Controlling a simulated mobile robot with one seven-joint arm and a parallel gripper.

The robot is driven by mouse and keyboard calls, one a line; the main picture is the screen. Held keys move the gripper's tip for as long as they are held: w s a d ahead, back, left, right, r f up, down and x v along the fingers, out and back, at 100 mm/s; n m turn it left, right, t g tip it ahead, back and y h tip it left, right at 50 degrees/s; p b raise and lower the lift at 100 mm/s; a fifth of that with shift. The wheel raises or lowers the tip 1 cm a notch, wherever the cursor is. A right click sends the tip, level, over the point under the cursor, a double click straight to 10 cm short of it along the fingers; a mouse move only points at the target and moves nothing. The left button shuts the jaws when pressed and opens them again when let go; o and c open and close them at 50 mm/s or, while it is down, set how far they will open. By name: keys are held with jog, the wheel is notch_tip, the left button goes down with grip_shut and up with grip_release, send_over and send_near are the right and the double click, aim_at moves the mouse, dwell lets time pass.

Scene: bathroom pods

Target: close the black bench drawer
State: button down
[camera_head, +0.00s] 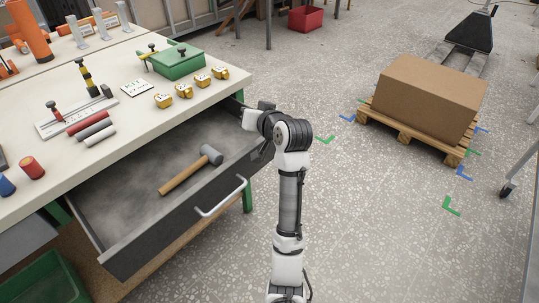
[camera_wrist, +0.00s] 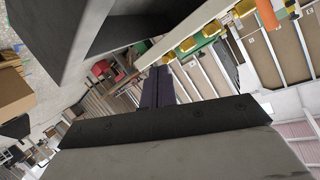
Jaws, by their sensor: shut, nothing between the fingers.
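The black bench drawer (camera_head: 196,222) is pulled well out from under the pale bench top in the head view. Its front faces the lower right and carries a light bar handle (camera_head: 221,198). A hammer (camera_head: 182,176) with a wooden shaft and grey head lies inside on the drawer floor. My gripper (camera_wrist: 160,76) shows in the wrist view with its dark fingers together and nothing between them. In the head view my arm's end is at the drawer's right end, near the bench edge, and my wrist hides part of that corner. I cannot tell whether it touches the drawer.
The bench top (camera_head: 130,128) holds a green box (camera_head: 178,62), several yellow blocks and coloured cylinders. A green bin (camera_head: 50,282) stands at lower left. A cardboard box (camera_head: 428,95) on a pallet (camera_head: 412,130) stands right. The speckled floor before the drawer is clear.

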aim_at(215, 136)
jog(key=s+d+f+m+y+p, duration=0.2)
jog(key=s+d+f+m+y, duration=0.6)
jog(key=s+d+f, duration=0.7)
jog(key=w+a+r+m+h+p, duration=0.1)
jog(key=w+a+r+p, duration=0.1)
jog(key=w+a, duration=0.7)
jog(key=shift+w+a+g+p, duration=0.3)
jog(key=shift+w+g+p, duration=0.1)
jog(key=shift+p, duration=0.15)
jog(key=shift+a+r, duration=0.1)
jog(key=shift+a, duration=0.05)
jog(key=b+x, duration=0.2)
jog(key=x, duration=0.5)
jog(key=b+x, duration=0.3)
jog(key=x, duration=0.5)
jog(key=b+x, duration=0.2)
jog(key=x, duration=0.6)
jog(key=shift+w+f, duration=0.25)
jog(key=shift+f, duration=0.15)
jog(key=shift+w+a+r+b, duration=0.15)
jog(key=shift+w+a+b, duration=0.15)
jog(key=shift+b, duration=0.1)
jog(key=shift+r, duration=0.2)
